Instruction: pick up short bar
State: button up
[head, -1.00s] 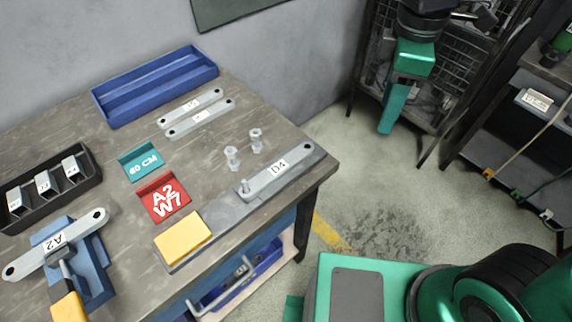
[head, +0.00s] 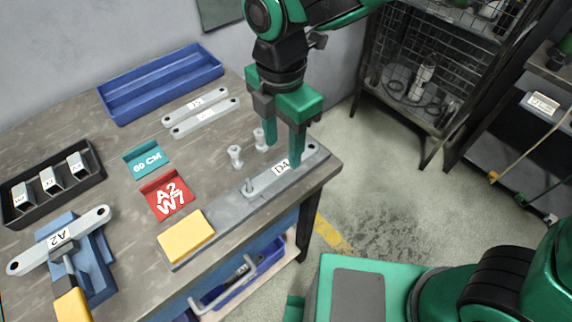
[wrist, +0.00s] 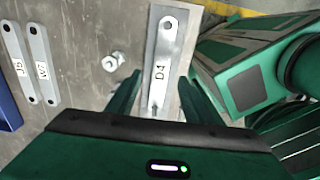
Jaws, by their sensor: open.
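A grey bar labelled D4 (head: 265,181) lies on a grey plate at the table's front right edge, with a peg standing near its left end. In the wrist view the D4 bar (wrist: 161,60) runs lengthwise between the fingers. My gripper (head: 283,154) is open above it, one finger on each side; the right finger hides part of the bar in the head view. My gripper also shows in the wrist view (wrist: 160,78), empty. Two other grey bars (head: 195,104) (head: 205,118) lie side by side near the blue tray. No label says which bar is the short one.
Two bolts (head: 235,156) (head: 259,138) stand close to the left of my gripper. A yellow block (head: 186,236) sits on the plate's near end. A bar labelled A2 (head: 84,227) rests on a blue fixture. A blue tray (head: 160,84) is at the back.

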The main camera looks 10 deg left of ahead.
aim_at(283, 167)
jog(key=shift+s+f, duration=0.15)
jog(key=shift+f, duration=2.55)
jog(key=shift+c, duration=0.4)
